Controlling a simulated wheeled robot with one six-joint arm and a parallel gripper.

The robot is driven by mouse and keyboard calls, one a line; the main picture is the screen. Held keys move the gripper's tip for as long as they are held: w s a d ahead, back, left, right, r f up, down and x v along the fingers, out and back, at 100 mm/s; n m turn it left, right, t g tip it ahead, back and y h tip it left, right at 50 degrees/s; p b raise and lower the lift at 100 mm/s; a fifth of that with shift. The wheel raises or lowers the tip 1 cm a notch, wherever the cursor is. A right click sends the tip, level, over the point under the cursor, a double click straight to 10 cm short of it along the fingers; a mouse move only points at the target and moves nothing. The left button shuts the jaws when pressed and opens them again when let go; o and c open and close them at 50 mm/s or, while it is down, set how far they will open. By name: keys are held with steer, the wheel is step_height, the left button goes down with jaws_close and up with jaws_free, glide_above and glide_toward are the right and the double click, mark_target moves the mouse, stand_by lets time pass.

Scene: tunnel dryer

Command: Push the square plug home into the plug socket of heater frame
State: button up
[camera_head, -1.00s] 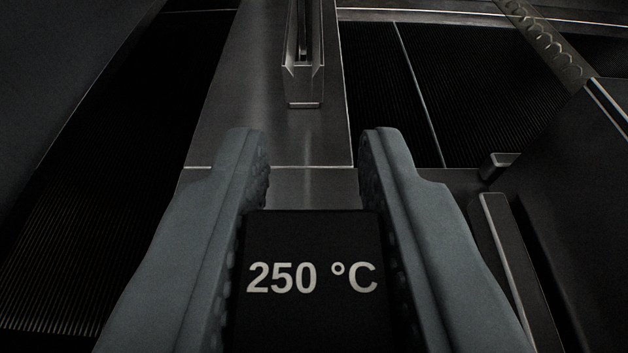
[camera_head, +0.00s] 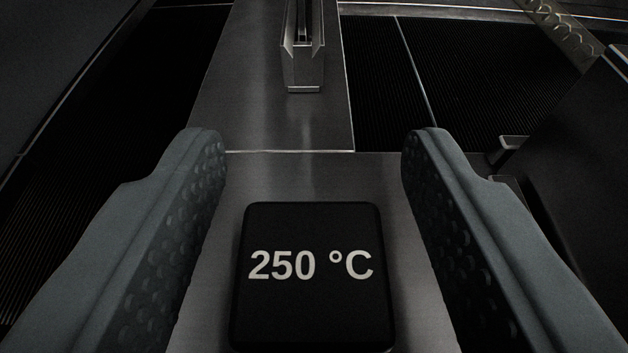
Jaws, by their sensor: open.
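A black square block with rounded corners, marked "250 °C" (camera_head: 312,315), sits low in the middle of the view; it looks like the square plug. My gripper (camera_head: 316,145) is open, with one grey finger on each side of the block and a clear gap to both. Bare metal surface shows around the block. No socket opening is visible; whatever lies under the block is hidden, and I cannot tell how deep it sits. I cannot make out which part is the heater frame.
A grey metal strip (camera_head: 250,105) runs away ahead, with an upright metal bracket (camera_head: 304,72) on it. Dark ribbed panels (camera_head: 375,90) lie on both sides. A large dark panel (camera_head: 580,150) stands at the right, and a perforated bar (camera_head: 560,35) is at top right.

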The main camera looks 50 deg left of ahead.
steer(key=v, duration=1.7)
steer(key=shift+s, duration=0.1)
